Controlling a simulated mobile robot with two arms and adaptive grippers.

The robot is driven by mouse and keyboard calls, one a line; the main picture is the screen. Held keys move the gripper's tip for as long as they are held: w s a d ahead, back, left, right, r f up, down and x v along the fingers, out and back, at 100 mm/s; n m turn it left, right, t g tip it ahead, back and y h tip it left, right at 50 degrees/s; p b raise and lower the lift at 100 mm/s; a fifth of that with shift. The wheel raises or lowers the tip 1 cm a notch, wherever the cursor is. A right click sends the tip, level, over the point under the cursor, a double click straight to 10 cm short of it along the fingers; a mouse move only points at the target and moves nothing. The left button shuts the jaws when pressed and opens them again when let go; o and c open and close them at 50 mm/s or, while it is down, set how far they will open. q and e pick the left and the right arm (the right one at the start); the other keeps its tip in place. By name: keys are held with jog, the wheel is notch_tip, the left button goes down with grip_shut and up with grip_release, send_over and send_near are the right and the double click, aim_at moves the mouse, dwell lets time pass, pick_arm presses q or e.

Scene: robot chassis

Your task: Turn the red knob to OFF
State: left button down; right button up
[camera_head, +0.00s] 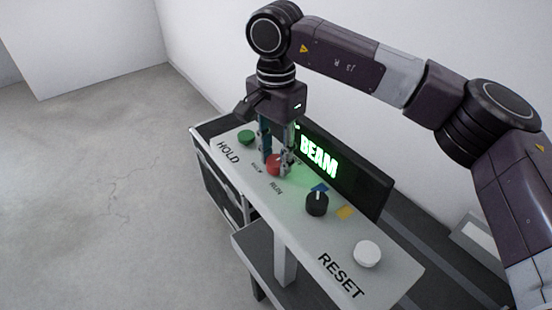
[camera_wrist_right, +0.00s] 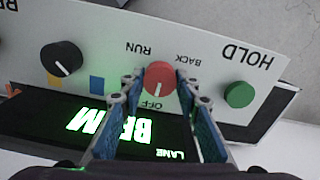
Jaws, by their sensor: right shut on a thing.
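The red knob (camera_head: 272,167) sits on the pale sloped control panel (camera_head: 300,238), between the HOLD end and the black knob. It also shows in the right wrist view (camera_wrist_right: 160,74), with its white mark on the side toward the OFF label (camera_wrist_right: 152,105). The RUN label (camera_wrist_right: 140,48) lies on the knob's opposite side, with BACK (camera_wrist_right: 187,60) beside it. My right gripper (camera_head: 277,165) comes down from above and is shut on the red knob, one finger at each side. My left gripper is not in view.
A green button (camera_head: 246,137) is by HOLD. A black knob (camera_head: 317,205) and a white button (camera_head: 367,254) lie toward RESET. Blue and yellow patches are near the black knob. A dark display (camera_head: 345,172) behind the panel glows green with BEAM. Open floor lies left.

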aim_at(275, 161)
jog(key=shift+r, duration=0.1)
dwell(0.4)
jog(key=o, duration=1.1)
jog(key=shift+o, duration=0.2)
notch_tip(275, 161, up, 12)
jog(key=shift+a, duration=0.1)
